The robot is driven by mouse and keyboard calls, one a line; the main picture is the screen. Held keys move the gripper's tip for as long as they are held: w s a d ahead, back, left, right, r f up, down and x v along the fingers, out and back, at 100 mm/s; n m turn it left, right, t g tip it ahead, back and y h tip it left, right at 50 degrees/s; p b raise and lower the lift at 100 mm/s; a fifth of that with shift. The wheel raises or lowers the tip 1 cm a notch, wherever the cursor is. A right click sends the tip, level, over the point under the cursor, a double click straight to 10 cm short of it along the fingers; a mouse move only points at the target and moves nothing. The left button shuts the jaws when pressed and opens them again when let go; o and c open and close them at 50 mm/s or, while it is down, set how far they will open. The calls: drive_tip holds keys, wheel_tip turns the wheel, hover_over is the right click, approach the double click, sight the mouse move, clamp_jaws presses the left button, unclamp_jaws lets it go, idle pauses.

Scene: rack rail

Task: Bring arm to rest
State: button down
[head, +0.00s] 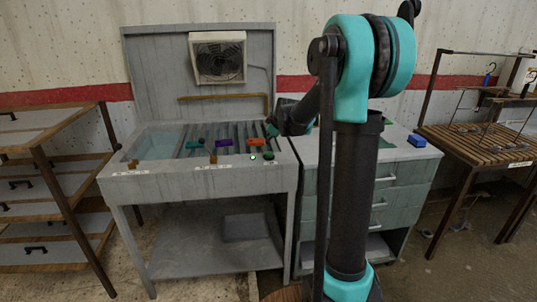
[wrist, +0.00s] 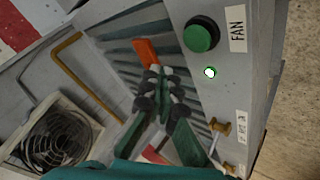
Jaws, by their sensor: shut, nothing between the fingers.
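My gripper (wrist: 160,78) is shut and empty in the wrist view, its fingertips together above the slatted bench top. In the head view my gripper (head: 270,128) is dark and small, over the right part of the grey bench (head: 130,178). An orange block (wrist: 146,52) lies just beyond the fingertips in the wrist picture; I cannot tell the height gap. It also shows in the head view (head: 256,142). Purple (head: 223,143) and green (head: 195,144) pieces lie to its left.
A round green button (wrist: 201,35) labelled FAN sits beside a lit green lamp (wrist: 210,72) on the bench front. A fan box (head: 217,57) hangs on the back panel. A drawer cabinet (head: 400,180) stands right, a shelf rack (head: 60,150) left, a slatted table (head: 470,145) far right.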

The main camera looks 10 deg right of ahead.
drive_tip(key=s+d+f+m+g, duration=0.1)
drive_tip(key=s+f+m, duration=0.2)
drive_tip(key=s, duration=1)
drive_tip(key=s+d+f+m+g+h, duration=0.1)
drive_tip(key=s+f+m, duration=0.3)
drive_tip(key=s, duration=1)
drive_tip(key=s+d+f+m+g+h, duration=0.1)
drive_tip(key=s+f+m, duration=0.3)
drive_tip(key=s+f, duration=0.5)
drive_tip(key=s+d+g, duration=0.1)
drive_tip(key=s, duration=0.4)
drive_tip(key=shift+g, duration=0.4)
